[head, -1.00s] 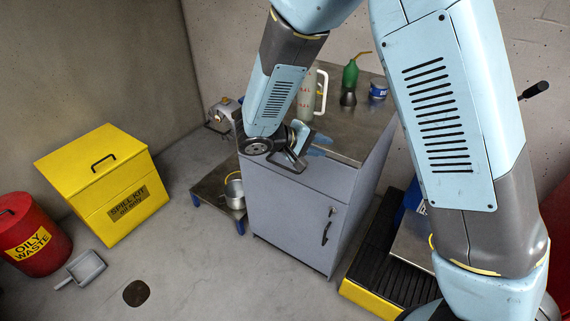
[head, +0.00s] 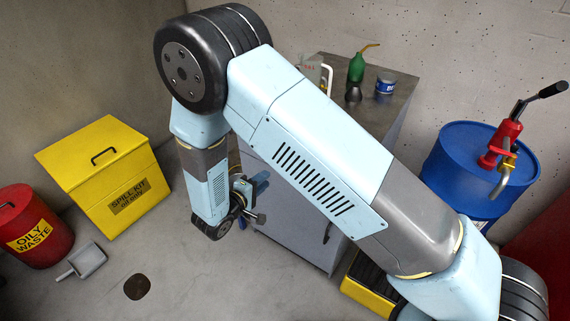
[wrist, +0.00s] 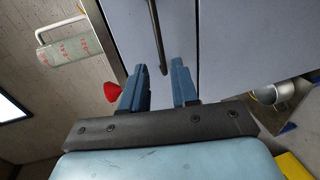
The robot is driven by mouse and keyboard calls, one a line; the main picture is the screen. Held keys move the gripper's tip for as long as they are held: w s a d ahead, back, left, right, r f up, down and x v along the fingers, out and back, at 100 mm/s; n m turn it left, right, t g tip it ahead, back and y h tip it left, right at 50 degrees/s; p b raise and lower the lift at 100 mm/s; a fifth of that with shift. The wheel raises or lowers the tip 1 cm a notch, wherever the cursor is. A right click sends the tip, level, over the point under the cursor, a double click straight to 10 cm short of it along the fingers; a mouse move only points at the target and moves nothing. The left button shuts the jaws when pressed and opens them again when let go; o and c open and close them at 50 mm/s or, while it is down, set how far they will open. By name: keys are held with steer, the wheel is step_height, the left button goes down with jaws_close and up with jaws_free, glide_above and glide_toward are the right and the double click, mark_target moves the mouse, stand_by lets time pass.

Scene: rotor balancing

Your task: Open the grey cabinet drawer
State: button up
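The grey cabinet (head: 290,240) stands at the centre of the head view, partly hidden behind my arm. My gripper (head: 258,190) is low at its left front side. In the wrist view, the grey drawer front (wrist: 125,22) lies left of a seam, with the door panel (wrist: 250,45) to the right. A dark bar handle (wrist: 155,35) runs down the drawer front. My gripper (wrist: 160,82) is open, its two blue fingers apart. The handle's near end appears between the fingertips; I cannot tell its depth or any contact. The drawer looks shut.
On the worktop (head: 400,100) stand a green oil can (head: 356,68) and a blue tin (head: 385,83). A blue drum (head: 460,165) with a red pump is at right. The yellow spill box (head: 105,175) and red bin (head: 30,230) are left.

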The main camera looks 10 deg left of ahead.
steer(key=x, duration=1.2)
steer(key=shift+w+d, duration=0.2)
steer(key=shift+w, duration=0.05)
jaws_close()
